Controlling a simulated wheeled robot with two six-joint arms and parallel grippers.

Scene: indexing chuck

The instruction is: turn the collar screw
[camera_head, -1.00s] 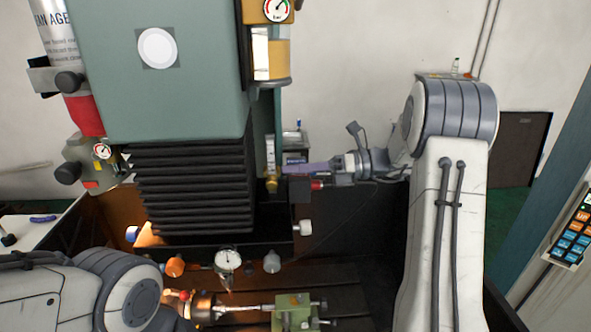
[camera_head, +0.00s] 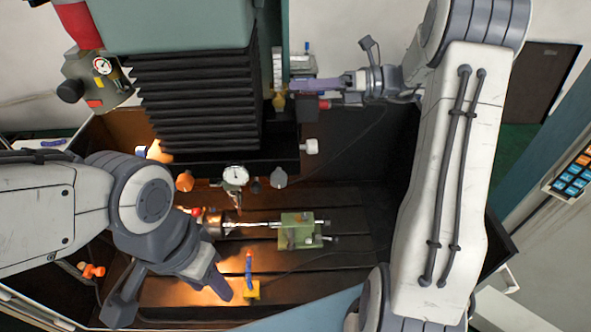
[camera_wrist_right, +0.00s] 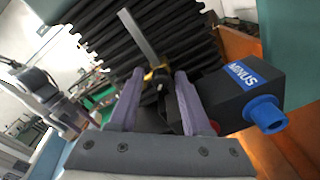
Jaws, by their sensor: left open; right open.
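I cannot single out the collar screw for certain. A small brass fitting (camera_head: 279,102) sits at the foot of an upright scale bar (camera_head: 278,66) on the machine's right side. In the right wrist view the brass fitting (camera_wrist_right: 157,75) shows just beyond and between the fingertips, with the bar (camera_wrist_right: 139,38) rising from it. My right gripper (camera_head: 296,86) points left at it, open; its two fingers (camera_wrist_right: 156,88) stand apart, and contact cannot be told. My left gripper (camera_head: 172,305) is open and empty over the front left of the machine bed.
A black block marked MINUS (camera_wrist_right: 238,88), with a blue knob, stands right of my right fingers. The chuck (camera_head: 211,221) and green tailstock (camera_head: 299,231) sit on the slotted bed. A blue-handled item on a yellow base (camera_head: 251,290) stands beside my left gripper. Black bellows (camera_head: 205,95) hang above.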

